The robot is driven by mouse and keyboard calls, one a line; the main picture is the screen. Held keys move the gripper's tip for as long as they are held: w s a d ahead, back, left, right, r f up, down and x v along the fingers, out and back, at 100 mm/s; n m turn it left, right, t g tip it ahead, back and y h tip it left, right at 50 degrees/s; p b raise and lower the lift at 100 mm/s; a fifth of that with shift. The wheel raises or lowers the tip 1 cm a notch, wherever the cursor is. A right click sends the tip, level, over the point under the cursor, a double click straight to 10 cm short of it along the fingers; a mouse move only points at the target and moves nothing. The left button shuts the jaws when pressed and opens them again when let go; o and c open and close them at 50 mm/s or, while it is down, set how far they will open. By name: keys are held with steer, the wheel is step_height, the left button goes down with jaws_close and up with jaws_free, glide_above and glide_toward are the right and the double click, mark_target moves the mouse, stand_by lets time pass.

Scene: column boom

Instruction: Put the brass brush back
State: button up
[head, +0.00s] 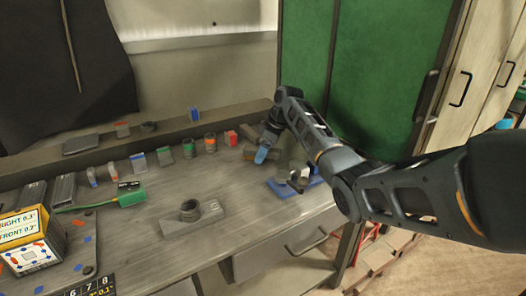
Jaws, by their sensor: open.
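My arm reaches in from the right, and my gripper (264,152) points down at the back right of the workbench (130,240). It is open. A brownish-grey bar-like thing (251,155) lies right beside the fingertips; I cannot tell whether it lies between them. I cannot make out for sure which thing is the brass brush.
A row of small things, including a red box (230,138), stands along the back. A coil on a grey plate (190,211) is mid-bench. A green block (131,194) with a cable and a yellow display box (32,240) are at left. A green cabinet (385,70) rises behind my arm.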

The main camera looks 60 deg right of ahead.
steer(key=b+v, duration=0.1)
steer(key=v, duration=1.1)
steer(key=shift+r, duration=0.1)
